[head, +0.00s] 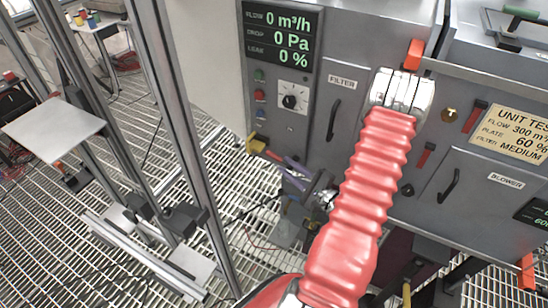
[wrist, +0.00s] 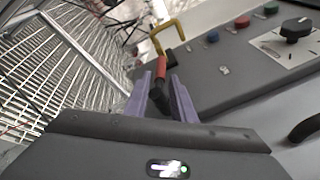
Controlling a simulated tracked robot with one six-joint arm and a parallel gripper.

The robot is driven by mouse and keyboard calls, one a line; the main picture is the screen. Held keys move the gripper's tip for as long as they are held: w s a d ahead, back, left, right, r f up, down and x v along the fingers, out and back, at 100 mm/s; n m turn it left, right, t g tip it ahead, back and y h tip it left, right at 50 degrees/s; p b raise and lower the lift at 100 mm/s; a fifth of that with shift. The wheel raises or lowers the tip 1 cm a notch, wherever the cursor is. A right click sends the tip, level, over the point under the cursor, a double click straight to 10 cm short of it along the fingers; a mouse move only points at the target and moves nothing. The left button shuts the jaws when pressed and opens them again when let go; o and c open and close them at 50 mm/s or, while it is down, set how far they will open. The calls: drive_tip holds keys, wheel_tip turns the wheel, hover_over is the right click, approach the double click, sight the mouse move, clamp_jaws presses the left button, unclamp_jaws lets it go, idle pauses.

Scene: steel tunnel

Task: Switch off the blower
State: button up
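The cabinet's control panel (head: 280,92) carries green (head: 259,75), red (head: 259,95) and blue (head: 259,113) buttons and a rotary knob (head: 291,99). The red button (wrist: 242,21) and knob (wrist: 297,28) also show in the wrist view. The display (head: 282,35) reads flow 0, drop 0 and 0 %. The blower door (head: 480,205) is at the right. My gripper (head: 288,165), with purple fingers, is below the panel. In the wrist view, my gripper (wrist: 164,82) appears shut on the black part of a red-and-yellow hooked tool (wrist: 162,68). The tool's yellow hook points away, left of the buttons.
A ribbed red hose (head: 365,190) hangs before the cabinet and hides part of it. The filter door handle (head: 334,120) stands out from the front. Metal posts (head: 185,110) rise at the left above grating. The grating between posts and cabinet looks mostly open.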

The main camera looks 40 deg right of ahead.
sight(275, 157)
drive_tip(key=shift+w, duration=3.55)
drive_tip(key=shift+c, duration=0.3)
clamp_jaws()
